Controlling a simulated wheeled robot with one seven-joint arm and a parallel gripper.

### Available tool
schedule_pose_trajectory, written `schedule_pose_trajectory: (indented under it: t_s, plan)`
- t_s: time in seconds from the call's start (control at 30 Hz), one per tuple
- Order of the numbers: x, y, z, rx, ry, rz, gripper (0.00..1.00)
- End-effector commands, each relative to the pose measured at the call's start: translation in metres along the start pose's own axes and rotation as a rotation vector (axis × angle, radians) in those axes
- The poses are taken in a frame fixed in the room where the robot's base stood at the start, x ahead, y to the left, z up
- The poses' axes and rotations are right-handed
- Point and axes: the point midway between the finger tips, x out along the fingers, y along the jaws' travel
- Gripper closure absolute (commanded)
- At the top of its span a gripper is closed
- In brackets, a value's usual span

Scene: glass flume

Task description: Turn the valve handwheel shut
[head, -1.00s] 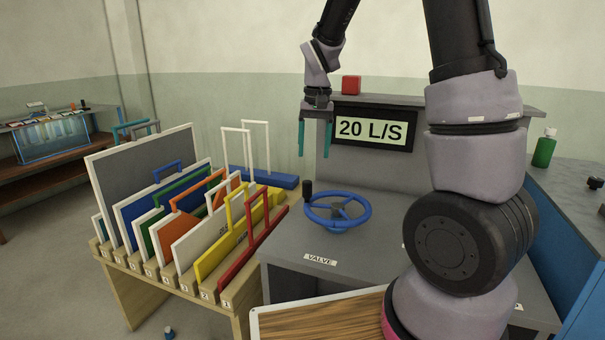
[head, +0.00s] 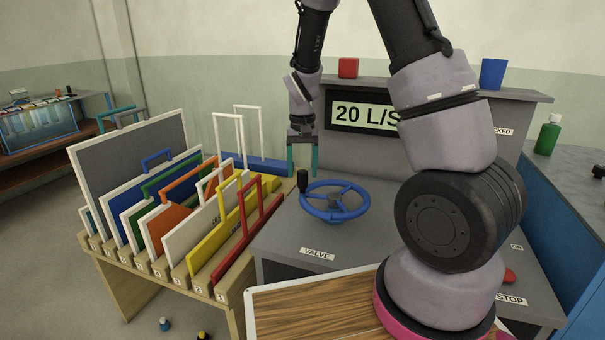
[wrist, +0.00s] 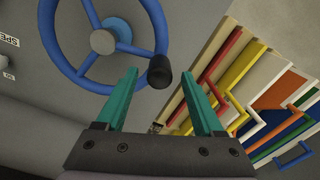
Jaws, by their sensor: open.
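The valve handwheel (head: 352,212) is a blue spoked ring lying flat on the grey console, with a grey hub and a black knob (head: 302,180) standing on its left rim. My gripper (head: 302,172) points down with teal fingers, open and empty, close above or behind the knob in the head view. In the wrist view the blue handwheel (wrist: 78,76) is at upper left. The black knob (wrist: 159,71) lies ahead of and between the open fingers (wrist: 163,85). I cannot tell whether a finger touches it.
A "VALVE" label (head: 317,254) is in front of the wheel. The display (head: 360,115) behind reads 20 L/S. A rack (head: 168,268) of coloured framed panels stands close on the left. A red block (head: 348,67) and a blue cup (head: 493,73) sit on the upper ledge.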

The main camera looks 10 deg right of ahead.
Motion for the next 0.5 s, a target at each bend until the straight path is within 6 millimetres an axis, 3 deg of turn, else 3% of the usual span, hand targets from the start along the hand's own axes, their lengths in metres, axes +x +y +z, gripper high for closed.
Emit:
schedule_pose_trajectory:
  t_s: [0.13,0.47,0.5]
  plan:
    - [0.0132,0.0003,0.0003,0.001,-0.001,0.001,0.31]
    - [0.0160,0.0003,-0.0001,0.000,0.001,0.000,0.31]
    - [0.0160,0.0004,-0.0001,0.001,0.001,0.000,0.46]
